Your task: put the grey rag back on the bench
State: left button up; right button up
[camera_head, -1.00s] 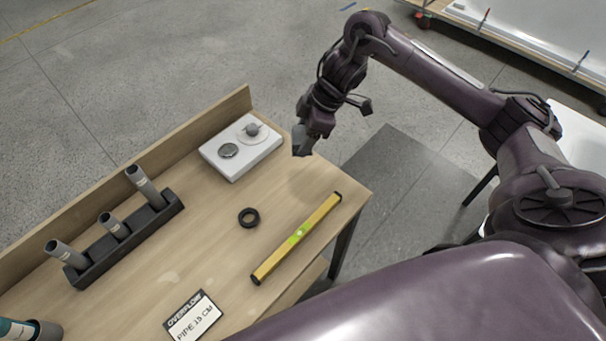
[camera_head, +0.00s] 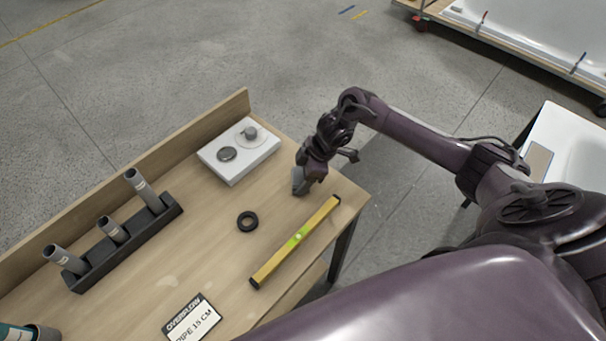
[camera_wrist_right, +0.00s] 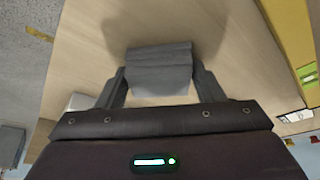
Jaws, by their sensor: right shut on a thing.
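The grey rag (camera_wrist_right: 158,70) is between the fingers of my right gripper (camera_wrist_right: 160,84) in the right wrist view, and the gripper is shut on it. In the head view the right gripper (camera_head: 300,186) is low over the right end of the wooden bench (camera_head: 222,265), between the white box and the yellow level. The rag (camera_head: 298,180) shows there as a small grey patch at the fingertips. I cannot tell whether it touches the bench top. My left gripper is not in view.
A yellow level (camera_head: 296,241) lies close to the right gripper, with a black ring (camera_head: 247,221) to its left. A white box (camera_head: 239,151) stands behind. A black rack (camera_head: 125,240) with grey tubes and a label card (camera_head: 192,318) are further left and in front.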

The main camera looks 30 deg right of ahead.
jog(key=o, duration=0.9)
jog(key=shift+f, duration=0.1)
jog(key=b+v, duration=0.2)
jog(key=v, duration=1)
